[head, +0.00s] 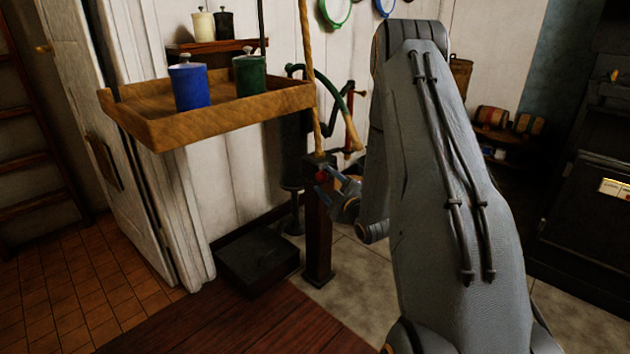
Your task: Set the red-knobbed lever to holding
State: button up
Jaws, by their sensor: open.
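A small red knob (321,175) shows near the top of a dark wooden post (318,235) that stands on the floor in the middle of the view. The lever's shaft and any position marks cannot be made out, so its setting cannot be told. My gripper (326,182) is open at the knob, its fingers pointing left. The fingers appear around or just beside the knob; I cannot tell whether they touch it. My arm crosses the right of the view and hides what lies behind it.
A hanging wooden tray (215,118) holds a blue canister (190,86) and a green canister (249,76), left above the post. A rope (307,60) runs down close to the post. A dark low box (257,260) sits left of it. A black stove (590,190) stands at right.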

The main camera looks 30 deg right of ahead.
jog(key=shift+w+d+b, duration=0.1)
jog(key=shift+w+b, duration=0.5)
jog(key=shift+w, duration=3.25)
jog(key=shift+c, duration=0.4)
grip_shut()
